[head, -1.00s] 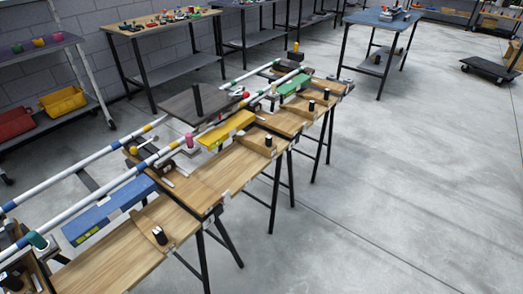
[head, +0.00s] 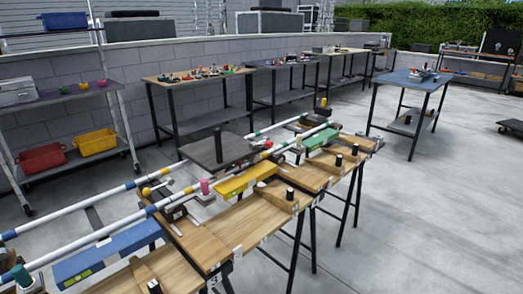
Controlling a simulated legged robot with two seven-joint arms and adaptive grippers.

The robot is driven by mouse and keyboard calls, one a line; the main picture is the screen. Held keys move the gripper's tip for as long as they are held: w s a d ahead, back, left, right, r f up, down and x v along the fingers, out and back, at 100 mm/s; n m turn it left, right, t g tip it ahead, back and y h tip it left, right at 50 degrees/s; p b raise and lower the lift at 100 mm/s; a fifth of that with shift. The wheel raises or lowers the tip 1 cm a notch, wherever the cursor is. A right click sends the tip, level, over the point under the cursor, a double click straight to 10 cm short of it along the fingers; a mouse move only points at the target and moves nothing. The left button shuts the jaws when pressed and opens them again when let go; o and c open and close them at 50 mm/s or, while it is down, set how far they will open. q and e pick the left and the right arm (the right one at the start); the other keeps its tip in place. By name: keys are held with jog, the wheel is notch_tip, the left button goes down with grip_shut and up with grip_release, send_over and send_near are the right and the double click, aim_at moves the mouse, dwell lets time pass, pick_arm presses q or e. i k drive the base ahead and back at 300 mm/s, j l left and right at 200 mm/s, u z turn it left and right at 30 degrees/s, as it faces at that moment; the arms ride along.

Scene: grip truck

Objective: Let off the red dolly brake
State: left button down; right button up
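A dark grey platform (head: 196,152) with an upright black post (head: 218,143) rests on two striped white rails (head: 110,232). It looks like the dolly. A small red knob (head: 268,144) shows at its right, by the near rail; I cannot tell whether it is the brake or how it is set. A pink cylinder (head: 204,186) stands nearer, beside the near rail. Neither of my grippers is in view.
Wooden benches (head: 205,250) with small black cylinders run along the near rail. Yellow (head: 245,180), blue (head: 105,252) and green blocks lie beside it. A shelf with red (head: 42,158) and yellow bins stands left. Open floor (head: 440,220) lies right.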

aim_at(269, 144)
jog(key=i+l+u, duration=0.3)
jog(key=i, duration=0.25)
jog(key=i+l+u, duration=0.35)
jog(key=i+l, duration=0.1)
jog(key=l, duration=0.05)
